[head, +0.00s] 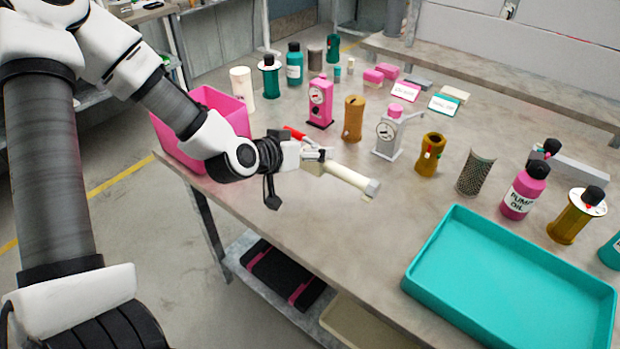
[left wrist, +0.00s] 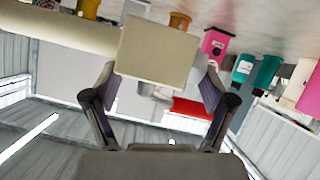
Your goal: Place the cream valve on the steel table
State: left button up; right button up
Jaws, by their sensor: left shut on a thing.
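The cream valve (head: 345,177) is a pale cylinder with a grey end cap and a red handle (head: 294,132). My left gripper (head: 316,158) is shut on it, near the left part of the steel table (head: 330,215). The valve lies roughly sideways, its capped end toward the lower right. Whether it touches the tabletop, I cannot tell. In the left wrist view the cream valve (left wrist: 158,48) fills the space before my left gripper's fingers (left wrist: 160,95), with the red part (left wrist: 193,108) between them. My right gripper is not in view.
A pink bin (head: 225,105) stands at the table's left end, behind my arm. A teal tray (head: 430,262) sits at the front right. Pumps, bottles and cylinders stand along the back, including a grey pump (head: 388,137). The tabletop between valve and tray is clear.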

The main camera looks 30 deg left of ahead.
pick_arm(q)
notch_tip(320, 180, down, 8)
jog(key=shift+w+r+b, duration=0.1)
jog(key=shift+w+b, duration=0.05)
jog(key=shift+b, duration=0.6)
jog(key=shift+w+d, duration=0.1)
jog(key=shift+d, duration=0.05)
jog(key=shift+f, duration=0.2)
jog(key=o, duration=1.4)
jog(key=shift+o, duration=0.2)
